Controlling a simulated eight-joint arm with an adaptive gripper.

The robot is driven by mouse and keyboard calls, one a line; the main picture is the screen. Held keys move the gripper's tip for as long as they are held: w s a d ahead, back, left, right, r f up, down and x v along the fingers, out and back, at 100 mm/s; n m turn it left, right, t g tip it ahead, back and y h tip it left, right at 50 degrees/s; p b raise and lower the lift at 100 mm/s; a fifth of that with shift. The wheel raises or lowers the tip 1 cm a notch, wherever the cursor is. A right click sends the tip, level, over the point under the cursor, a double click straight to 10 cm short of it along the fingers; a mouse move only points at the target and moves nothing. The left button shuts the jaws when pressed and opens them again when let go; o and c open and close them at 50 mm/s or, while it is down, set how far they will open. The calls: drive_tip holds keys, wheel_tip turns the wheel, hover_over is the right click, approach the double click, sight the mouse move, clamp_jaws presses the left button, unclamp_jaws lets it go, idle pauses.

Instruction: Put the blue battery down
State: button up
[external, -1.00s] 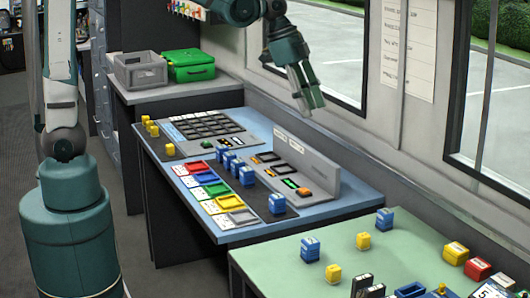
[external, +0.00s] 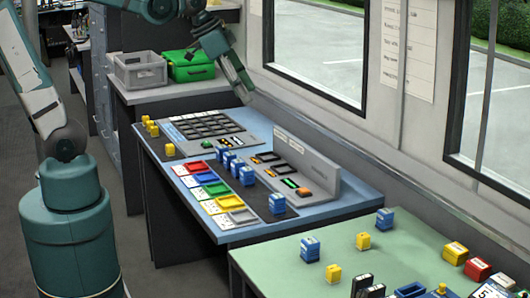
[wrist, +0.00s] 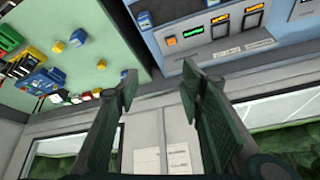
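Several blue batteries stand upright. One (external: 277,204) is on the dark strip at the near end of the blue desk (external: 345,200), and a small group (external: 246,175) stands farther back by the coloured trays. Two more, one at the left (external: 310,249) and one at the right (external: 384,219), stand on the green table. A blue battery (wrist: 145,19) also shows in the wrist view. My gripper (external: 243,95) is in the air above the far end of the desk, near the window wall. In the wrist view its fingers (wrist: 158,85) are apart with nothing between them.
Coloured trays (external: 215,188) line the desk's front. A grey upright panel (external: 308,165) stands along its back. A grey crate (external: 140,71) and green box (external: 190,66) sit on the far counter. Yellow and red blocks share the green table (external: 262,262).

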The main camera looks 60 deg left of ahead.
drive_tip(key=s+a+f+n+t, duration=0.1)
drive_tip(key=s+a+n, duration=0.1)
drive_tip(key=s, duration=0.4)
drive_tip(key=s+a+f+n+y, duration=0.1)
drive_tip(key=s+a+f+n, duration=0.1)
drive_tip(key=s, duration=0.4)
drive_tip(key=shift+a+f+t, duration=0.15)
drive_tip(key=shift+a+t, duration=0.25)
drive_tip(key=shift+a, duration=0.4)
drive_tip(key=shift+o, duration=0.3)
drive_tip(key=shift+w+n, duration=0.2)
drive_tip(key=shift+n, duration=0.1)
drive_tip(key=n+g+b, duration=0.2)
drive_tip(key=n+g, duration=0.5)
drive_tip(key=n, duration=1)
hover_over(247, 169)
wheel_tip(247, 169, down, 23)
drive_tip(key=shift+s+r, duration=0.15)
drive_tip(key=shift+a+f+n, duration=0.2)
drive_tip(key=shift+f+n, duration=0.2)
drive_tip(key=shift+f, duration=0.25)
drive_tip(key=shift+f, duration=0.1)
drive_tip(key=shift+f, duration=1.2)
